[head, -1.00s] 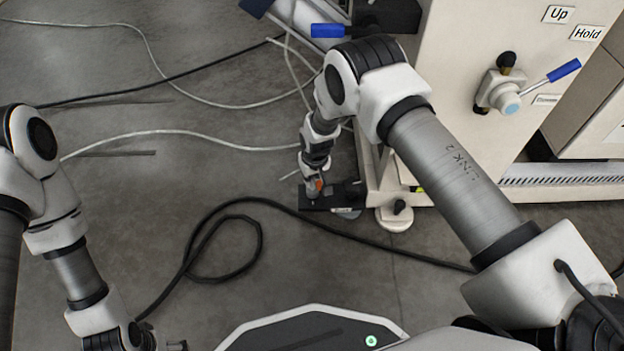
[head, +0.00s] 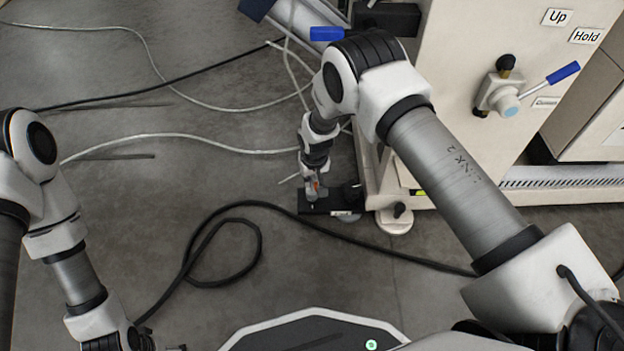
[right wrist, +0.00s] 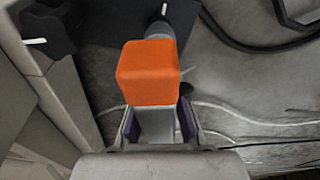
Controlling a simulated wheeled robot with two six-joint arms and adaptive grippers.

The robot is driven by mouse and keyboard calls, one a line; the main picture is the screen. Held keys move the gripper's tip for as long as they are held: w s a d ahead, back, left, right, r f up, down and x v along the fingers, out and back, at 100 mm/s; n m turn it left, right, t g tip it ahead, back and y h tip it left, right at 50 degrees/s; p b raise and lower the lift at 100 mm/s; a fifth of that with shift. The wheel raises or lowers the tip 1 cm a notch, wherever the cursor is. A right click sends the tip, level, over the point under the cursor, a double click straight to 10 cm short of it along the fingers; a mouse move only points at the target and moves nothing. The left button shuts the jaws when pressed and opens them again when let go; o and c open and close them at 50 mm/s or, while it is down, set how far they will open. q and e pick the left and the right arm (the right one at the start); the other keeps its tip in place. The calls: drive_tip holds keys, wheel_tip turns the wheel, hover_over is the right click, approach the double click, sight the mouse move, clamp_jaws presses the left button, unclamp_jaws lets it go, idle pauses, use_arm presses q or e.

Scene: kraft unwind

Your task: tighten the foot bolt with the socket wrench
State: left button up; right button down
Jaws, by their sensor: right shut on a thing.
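The socket wrench (right wrist: 148,72) has an orange block head and a grey shank, and my right gripper (right wrist: 160,130) is shut on the shank. A grey round socket (right wrist: 160,30) shows beyond the orange head, over a dark foot plate (right wrist: 105,30). In the head view my right gripper (head: 314,188) points down at the black foot plate (head: 342,204) on the floor beside the machine. The foot bolt is not clearly visible, and I cannot tell whether the socket sits on it. My left gripper (head: 178,348) is cut off at the bottom edge and its opening is unclear.
The cream machine cabinet (head: 470,60) stands at the right with a blue-handled valve (head: 507,95). A round white foot (head: 393,224) is near the plate, and a black knob (right wrist: 50,27) stands by it. A black cable (head: 225,205) loops over the floor. The floor at left is mostly open.

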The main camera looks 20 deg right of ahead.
drive_tip(key=shift+r+p, duration=1.45)
drive_tip(key=shift+r, duration=0.5)
drive_tip(key=shift+f, duration=0.1)
